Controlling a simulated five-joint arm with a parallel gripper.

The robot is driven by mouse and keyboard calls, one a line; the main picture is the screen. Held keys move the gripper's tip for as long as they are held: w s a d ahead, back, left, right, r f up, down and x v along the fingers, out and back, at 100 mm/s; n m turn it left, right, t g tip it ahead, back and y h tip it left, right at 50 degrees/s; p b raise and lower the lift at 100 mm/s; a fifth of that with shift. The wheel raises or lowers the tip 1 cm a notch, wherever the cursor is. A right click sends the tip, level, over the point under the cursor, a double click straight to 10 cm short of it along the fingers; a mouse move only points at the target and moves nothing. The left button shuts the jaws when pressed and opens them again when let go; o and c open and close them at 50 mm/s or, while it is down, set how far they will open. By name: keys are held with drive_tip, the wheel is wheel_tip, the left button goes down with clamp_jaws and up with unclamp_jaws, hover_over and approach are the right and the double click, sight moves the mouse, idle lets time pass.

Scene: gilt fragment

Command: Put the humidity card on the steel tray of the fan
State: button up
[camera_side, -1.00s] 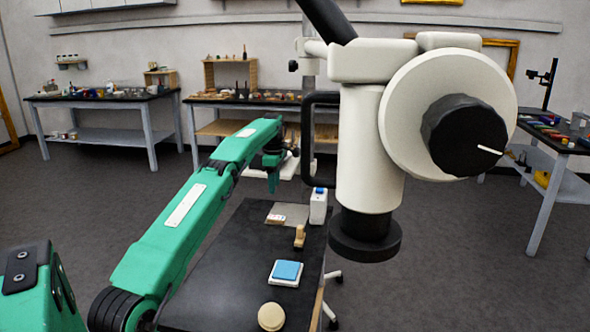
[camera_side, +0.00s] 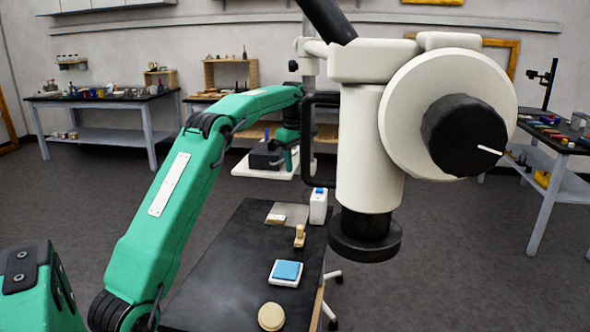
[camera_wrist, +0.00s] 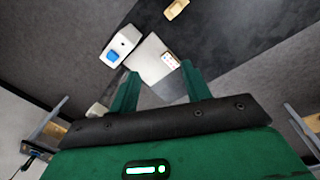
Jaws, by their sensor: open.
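The humidity card (camera_side: 276,218), a small white card with reddish marks, lies at the left edge of the grey steel tray (camera_side: 294,209). The wrist view shows the card (camera_wrist: 170,61) at the right edge of the tray (camera_wrist: 148,57), appearing to rest on it. The white fan (camera_side: 318,206) with a blue top stands right beside the tray; it also shows in the wrist view (camera_wrist: 120,46). My gripper (camera_side: 289,167) is raised well above the table, apart from the card.
On the black table (camera_side: 225,260) stand a wooden stamp-like piece (camera_side: 299,236), a blue-topped white pad (camera_side: 286,271) and a round beige lid (camera_side: 271,316). A large white instrument (camera_side: 365,150) fills the right foreground. The table's left part is clear.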

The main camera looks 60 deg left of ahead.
drive_tip(key=s+d+r+m+t, duration=0.1)
drive_tip(key=s+d+r+m, duration=0.4)
drive_tip(key=d, duration=0.4)
drive_tip(key=s+d+r+m+t, duration=0.1)
drive_tip(key=s+d+r+m, duration=0.4)
drive_tip(key=d, duration=0.5)
drive_tip(key=s+d+f+m+t, duration=0.1)
drive_tip(key=s+d+f+m, duration=0.2)
drive_tip(key=s, duration=0.4)
drive_tip(key=s+d+f+m, duration=0.3)
drive_tip(key=s+d+m, duration=0.1)
drive_tip(key=s, duration=0.2)
drive_tip(key=s+d+f+m+t, duration=0.1)
drive_tip(key=s+d+f+m, duration=0.2)
drive_tip(key=s, duration=0.4)
drive_tip(key=shift+s+d+f+m+t+h, duration=0.3)
drive_tip(key=shift+s+d+m, duration=0.1)
drive_tip(key=shift+d, duration=0.45)
